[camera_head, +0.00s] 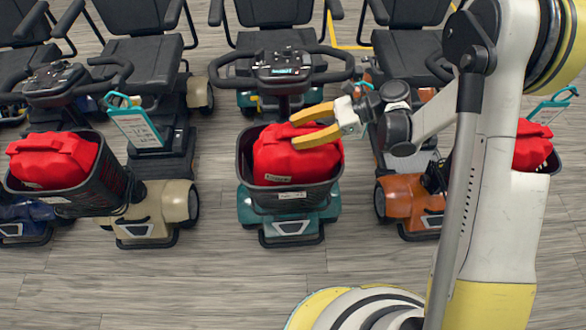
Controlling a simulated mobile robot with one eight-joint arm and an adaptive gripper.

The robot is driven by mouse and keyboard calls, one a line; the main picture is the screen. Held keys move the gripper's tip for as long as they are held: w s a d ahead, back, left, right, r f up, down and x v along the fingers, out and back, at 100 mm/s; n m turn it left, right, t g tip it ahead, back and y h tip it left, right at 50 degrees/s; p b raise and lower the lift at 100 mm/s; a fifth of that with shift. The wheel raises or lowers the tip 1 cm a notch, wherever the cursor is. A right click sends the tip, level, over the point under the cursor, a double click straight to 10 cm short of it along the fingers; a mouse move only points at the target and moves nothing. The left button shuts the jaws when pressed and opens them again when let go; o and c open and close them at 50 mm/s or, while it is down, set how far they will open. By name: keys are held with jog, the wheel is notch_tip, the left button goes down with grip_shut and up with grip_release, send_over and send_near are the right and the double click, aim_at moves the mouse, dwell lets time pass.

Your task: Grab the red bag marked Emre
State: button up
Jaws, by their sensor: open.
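A red bag (285,162) sits in the black basket of the teal scooter in the middle. A second red bag (52,160) sits in the basket of the beige scooter at the left. A third red bag (531,146) shows in part at the right, behind my arm. Small pale labels show on the bags or baskets, but they are too small to read, so I cannot tell which bag is marked Emre. My gripper (302,128) has yellow fingers, is open and reaches from the right over the middle bag's top. I cannot tell whether it touches the bag.
The middle basket (292,199) hangs in front of the teal scooter's handlebar (283,70). The left basket (104,188) stands apart from it. An orange scooter (408,200) is right of the middle one. A teal-framed tag (136,125) stands by the beige scooter.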

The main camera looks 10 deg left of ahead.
jog(key=shift+x, duration=0.8)
jog(key=shift+d, duration=0.1)
grip_shut()
jog(key=shift+r, duration=0.1)
